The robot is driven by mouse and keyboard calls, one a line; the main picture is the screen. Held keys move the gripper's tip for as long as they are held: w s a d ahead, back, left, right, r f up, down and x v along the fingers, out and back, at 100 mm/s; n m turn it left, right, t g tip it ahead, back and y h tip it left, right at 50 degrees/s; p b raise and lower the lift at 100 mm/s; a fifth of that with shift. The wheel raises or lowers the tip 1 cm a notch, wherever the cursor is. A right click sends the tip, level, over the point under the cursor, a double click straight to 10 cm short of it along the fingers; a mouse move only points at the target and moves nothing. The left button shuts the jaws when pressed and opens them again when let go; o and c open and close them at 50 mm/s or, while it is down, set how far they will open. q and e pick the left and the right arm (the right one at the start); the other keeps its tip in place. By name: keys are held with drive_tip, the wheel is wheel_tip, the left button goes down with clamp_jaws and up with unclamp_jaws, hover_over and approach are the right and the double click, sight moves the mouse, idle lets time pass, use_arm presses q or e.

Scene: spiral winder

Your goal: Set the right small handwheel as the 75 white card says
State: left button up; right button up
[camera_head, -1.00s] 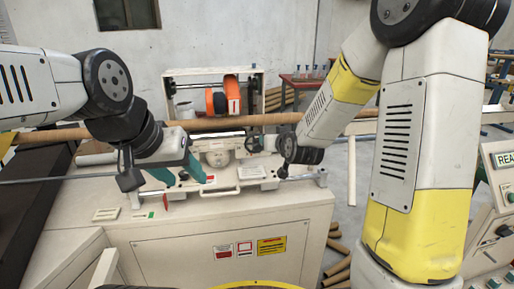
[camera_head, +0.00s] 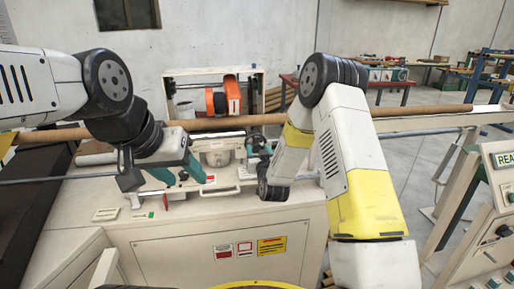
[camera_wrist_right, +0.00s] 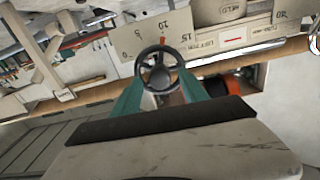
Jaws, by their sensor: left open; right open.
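The small dark handwheel (camera_wrist_right: 158,70) is in the middle of the right wrist view, in front of a pale dial plate (camera_wrist_right: 128,42) marked 0, 5, 10 and 15. An orange mark (camera_wrist_right: 163,41) shows at its top. My right gripper (camera_wrist_right: 162,88) is open, its teal fingers on either side of the wheel's lower part; contact cannot be told. In the head view the right wrist mostly hides this wheel (camera_head: 262,141). My left gripper (camera_head: 183,174) is open over the machine's left part. I cannot make out a card reading 75.
The cream machine cabinet (camera_head: 180,245) carries the winder. A long brown tube (camera_head: 225,122) runs across behind the grippers. Orange rolls (camera_head: 215,101) sit in a box at the back. A control panel (camera_head: 500,215) stands at the right edge.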

drive_tip(key=shift+w+a, duration=0.15)
drive_tip(key=shift+w, duration=0.65)
clamp_jaws()
drive_tip(key=shift+m, duration=0.3)
drive_tip(key=m, duration=0.3)
drive_tip(key=shift+m, duration=2.1)
